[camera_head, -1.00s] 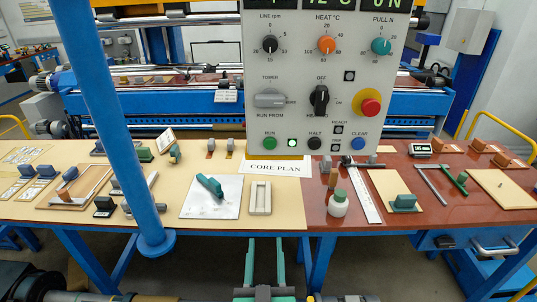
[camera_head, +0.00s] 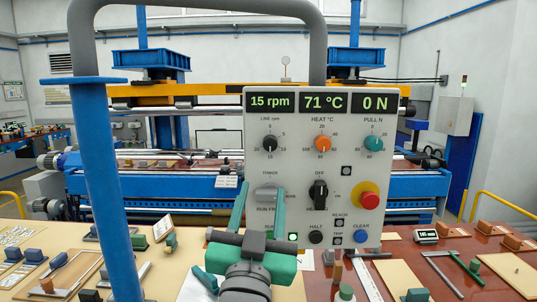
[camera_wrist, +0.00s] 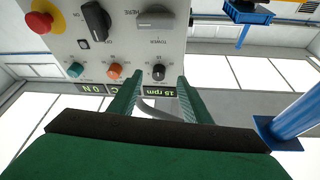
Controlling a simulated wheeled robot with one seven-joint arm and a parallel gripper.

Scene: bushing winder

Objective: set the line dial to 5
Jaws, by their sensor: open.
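The line dial (camera_head: 270,143) is a black knob under the "LINE rpm" label at the upper left of the grey control panel (camera_head: 333,220). The display above it (camera_head: 268,102) reads 15 rpm. My gripper (camera_head: 262,187) is open and empty in front of the panel. In the head view its green fingertips appear below the line dial, over the tower selector (camera_head: 267,194). In the wrist view, which is upside down, the line dial (camera_wrist: 158,72) appears between the fingertips (camera_wrist: 160,77), with a gap to the panel. Contact is not visible.
An orange heat dial (camera_head: 322,143) and a teal pull dial (camera_head: 373,144) sit to the right of the line dial. A red stop button (camera_head: 369,201) sticks out lower right. A blue post (camera_head: 104,180) stands left of the panel. Benches with several tools lie below.

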